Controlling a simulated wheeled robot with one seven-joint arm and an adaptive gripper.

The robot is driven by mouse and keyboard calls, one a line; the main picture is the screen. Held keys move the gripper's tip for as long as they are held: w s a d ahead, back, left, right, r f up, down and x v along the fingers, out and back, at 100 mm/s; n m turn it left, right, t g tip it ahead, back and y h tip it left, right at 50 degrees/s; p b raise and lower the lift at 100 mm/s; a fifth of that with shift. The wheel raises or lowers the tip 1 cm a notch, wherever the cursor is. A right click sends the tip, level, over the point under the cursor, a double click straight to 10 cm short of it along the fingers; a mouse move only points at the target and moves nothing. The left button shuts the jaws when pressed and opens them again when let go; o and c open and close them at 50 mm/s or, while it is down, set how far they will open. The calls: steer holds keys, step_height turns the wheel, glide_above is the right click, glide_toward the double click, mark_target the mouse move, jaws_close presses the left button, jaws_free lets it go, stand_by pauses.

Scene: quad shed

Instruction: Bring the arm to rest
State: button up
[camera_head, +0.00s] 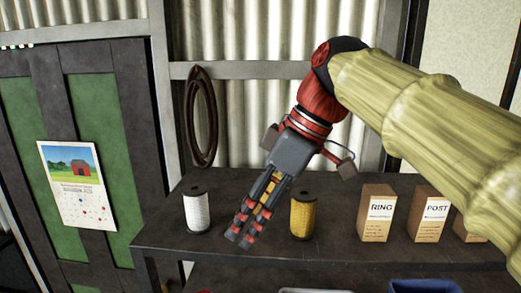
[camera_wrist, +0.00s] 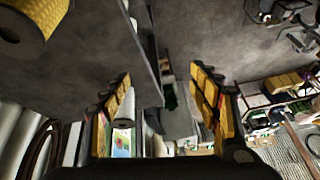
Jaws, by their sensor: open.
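My gripper (camera_head: 246,232) hangs over the dark shelf, pointing down and to the left in the head view. It sits between a white spool (camera_head: 196,212) and a yellow spool (camera_head: 302,215). In the wrist view its two yellow-padded fingers (camera_wrist: 160,105) stand apart, with nothing held between them. My arm reaches in from the right of the head view, with a tan ribbed sleeve and a red wrist. The yellow spool also shows at the top left of the wrist view (camera_wrist: 25,22). Whether the gripper touches the shelf cannot be told.
The dark shelf (camera_head: 335,247) holds several cardboard boxes at right, including RING (camera_head: 376,213) and POST (camera_head: 428,215). A coiled dark hose (camera_head: 201,117) hangs on the corrugated wall. A green door (camera_head: 106,120) with a calendar (camera_head: 77,184) stands at left. A blue bin (camera_head: 425,286) is below.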

steer(key=s+d+f+m+t+h, duration=0.2)
steer(key=s+d+f+m, duration=0.25)
steer(key=d+f, duration=0.35)
steer(key=s+d+f+m+t+h, duration=0.15)
steer(key=s+d+f+m, duration=0.35)
steer(key=f, duration=0.5)
steer(key=s+d+f+m+t+h, duration=0.25)
steer(key=d+f+m, duration=0.25)
steer(key=d+f, duration=0.3)
step_height(320, 180, down, 28)
steer(key=g+b, duration=0.1)
steer(key=b, duration=2.6)
steer(key=shift+a+r+y, duration=0.2)
steer(key=shift+a+y, duration=0.1)
steer(key=shift+a, duration=0.05)
